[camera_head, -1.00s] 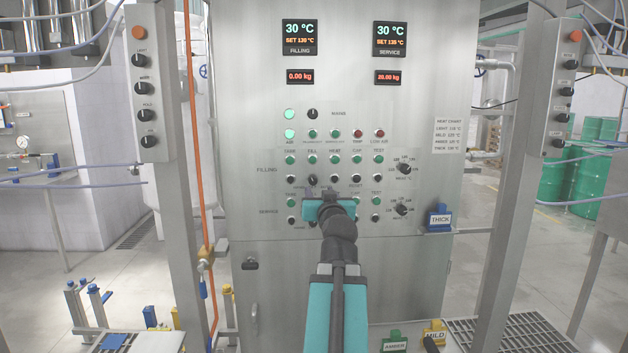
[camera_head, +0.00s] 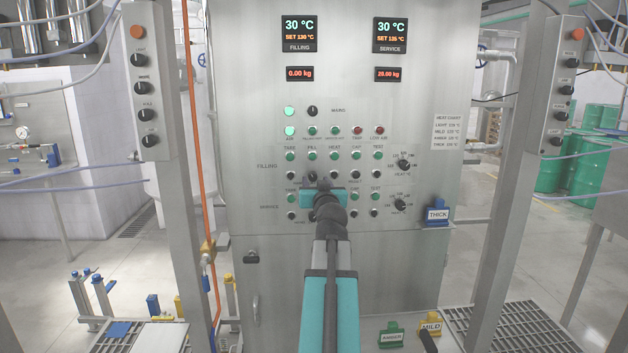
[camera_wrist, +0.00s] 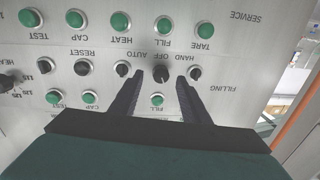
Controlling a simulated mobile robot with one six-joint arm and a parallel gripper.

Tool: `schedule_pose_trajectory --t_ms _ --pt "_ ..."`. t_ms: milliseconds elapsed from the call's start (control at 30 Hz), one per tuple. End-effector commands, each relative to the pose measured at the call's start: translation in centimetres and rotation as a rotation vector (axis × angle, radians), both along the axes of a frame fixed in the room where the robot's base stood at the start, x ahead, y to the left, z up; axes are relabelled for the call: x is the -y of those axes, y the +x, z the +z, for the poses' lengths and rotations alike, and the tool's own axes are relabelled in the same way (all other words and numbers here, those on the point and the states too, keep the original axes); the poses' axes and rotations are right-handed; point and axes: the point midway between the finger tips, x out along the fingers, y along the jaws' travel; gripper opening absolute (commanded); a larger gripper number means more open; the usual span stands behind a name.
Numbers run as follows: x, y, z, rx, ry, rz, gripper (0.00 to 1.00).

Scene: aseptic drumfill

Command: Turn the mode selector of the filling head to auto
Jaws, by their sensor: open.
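The filling head's mode selector (camera_wrist: 161,73) is a black knob in the filling row, with HAND, OFF and AUTO lettering beside it that appears upside down in the wrist view. Which way its pointer stands is not clear. My gripper (camera_wrist: 160,80) is open, with one dark finger on each side of the selector; I cannot tell whether they touch it. In the head view my gripper (camera_head: 323,185) is in front of the panel (camera_head: 270,130), just below the selector (camera_head: 311,176), and partly covers the service row.
Green buttons and a dark knob (camera_wrist: 122,69) sit close around the selector. The filling heat dial (camera_head: 403,165) is farther right. Steel posts (camera_head: 177,180) flank the panel. A blue THICK block (camera_head: 437,214) sits at the lower right of the panel.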

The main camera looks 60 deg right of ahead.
Motion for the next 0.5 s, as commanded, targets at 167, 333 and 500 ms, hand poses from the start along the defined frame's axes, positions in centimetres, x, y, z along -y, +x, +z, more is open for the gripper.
schedule_pose_trajectory --t_ms 167,333,500 --pt "1.2 1.0 0.1 -0.001 0.001 0.001 0.42" --pt "1.6 1.4 0.0 -0.001 0.000 0.001 0.42" --pt "1.7 1.5 0.0 -0.001 -0.001 0.001 0.42"
